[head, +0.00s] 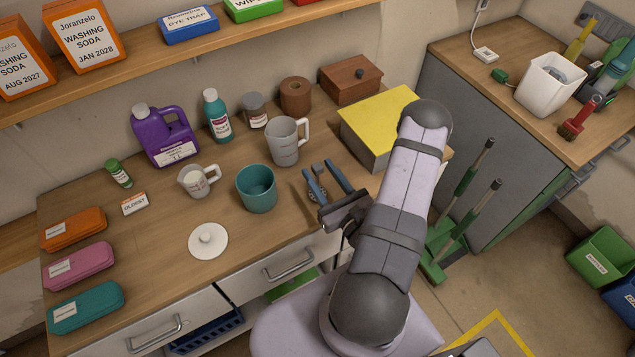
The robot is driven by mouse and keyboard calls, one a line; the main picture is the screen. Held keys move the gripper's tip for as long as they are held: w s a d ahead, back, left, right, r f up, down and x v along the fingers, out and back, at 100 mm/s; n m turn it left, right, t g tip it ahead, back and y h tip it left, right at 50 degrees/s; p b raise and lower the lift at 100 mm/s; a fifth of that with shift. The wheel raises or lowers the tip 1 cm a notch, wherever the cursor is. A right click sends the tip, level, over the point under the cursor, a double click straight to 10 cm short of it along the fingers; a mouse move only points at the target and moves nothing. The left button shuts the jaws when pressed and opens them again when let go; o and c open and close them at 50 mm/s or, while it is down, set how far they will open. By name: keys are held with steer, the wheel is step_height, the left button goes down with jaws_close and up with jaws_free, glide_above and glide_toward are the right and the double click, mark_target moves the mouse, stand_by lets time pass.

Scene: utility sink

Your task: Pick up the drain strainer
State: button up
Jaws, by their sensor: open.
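My gripper (317,168) is open above the wooden counter, its two blue fingers pointing away from the front edge. A small grey object (319,172) shows between the fingers and may be the drain strainer; it is too small and too covered to be sure. I cannot tell whether the fingers touch it. A white round disc with a centre knob (208,240) lies flat near the counter's front edge, left of my gripper; it looks more like a lid.
A teal cup (257,188) stands close left of my gripper, a grey measuring jug (284,142) behind it. A yellow-topped box (380,120) stands to the right, beside my arm. A wooden box (350,79) is at the back. Counter (150,240) around the white disc is clear.

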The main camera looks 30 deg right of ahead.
steer(key=shift+w+a+r, duration=0.15)
steer(key=shift+w, duration=0.7)
steer(key=w, duration=0.3)
steer(key=shift+w+p, duration=0.3)
steer(key=shift+p, duration=0.1)
steer(key=shift+c, duration=0.7)
jaws_close()
